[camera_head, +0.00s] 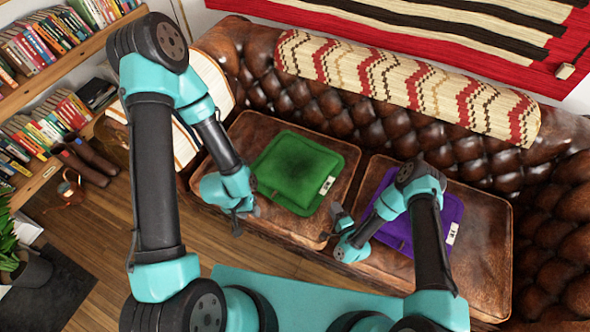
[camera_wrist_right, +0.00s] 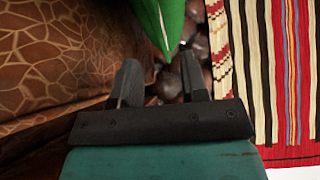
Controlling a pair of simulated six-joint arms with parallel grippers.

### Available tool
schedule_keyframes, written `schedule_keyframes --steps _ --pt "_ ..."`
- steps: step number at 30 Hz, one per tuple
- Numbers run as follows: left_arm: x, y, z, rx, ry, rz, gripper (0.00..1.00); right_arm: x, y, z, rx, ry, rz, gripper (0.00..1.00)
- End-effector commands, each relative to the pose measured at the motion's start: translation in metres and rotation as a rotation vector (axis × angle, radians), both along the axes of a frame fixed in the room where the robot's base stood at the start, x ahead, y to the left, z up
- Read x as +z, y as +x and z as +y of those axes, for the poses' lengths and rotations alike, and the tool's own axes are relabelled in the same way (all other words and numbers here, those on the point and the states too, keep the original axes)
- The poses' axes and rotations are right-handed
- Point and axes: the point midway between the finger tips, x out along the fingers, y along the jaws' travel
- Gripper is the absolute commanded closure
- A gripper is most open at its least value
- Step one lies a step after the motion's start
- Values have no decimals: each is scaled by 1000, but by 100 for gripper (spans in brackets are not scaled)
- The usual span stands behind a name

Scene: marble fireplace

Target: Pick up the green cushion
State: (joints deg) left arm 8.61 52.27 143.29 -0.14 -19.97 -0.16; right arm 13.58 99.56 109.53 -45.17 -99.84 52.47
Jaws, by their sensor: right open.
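The green cushion (camera_head: 300,172) lies flat on the left brown leather seat of the sofa, with a white tag near its right corner. My right gripper (camera_head: 331,222) is open and empty just off the cushion's lower right side. In the right wrist view a corner of the green cushion (camera_wrist_right: 168,22) shows at the top, beyond and between the spread fingers (camera_wrist_right: 160,85). My left gripper (camera_head: 246,221) is at the front left of the cushion, by the seat's edge. It holds nothing that I can see, and its jaw opening is unclear.
A purple cushion (camera_head: 424,220) lies on the right seat, partly behind my right arm. A patterned woven throw (camera_head: 405,82) covers the sofa back (camera_head: 300,100). Bookshelves (camera_head: 45,85) stand at the left. Wooden floor (camera_head: 95,235) is open in front of the sofa.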

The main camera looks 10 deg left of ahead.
Motion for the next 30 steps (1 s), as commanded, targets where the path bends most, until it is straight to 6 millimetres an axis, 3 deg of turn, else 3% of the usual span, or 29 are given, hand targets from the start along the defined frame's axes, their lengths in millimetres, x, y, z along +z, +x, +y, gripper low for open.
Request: schedule_keyframes --steps 6,20,30 --pt "0 0 0 0 0 0 62 0 22 15 1 -1 -2 60" --pt "0 0 0 0 0 0 62 0 27 19 1 0 0 60" --pt "0 0 0 0 0 0 62 -2 60 45 2 -1 -2 60"
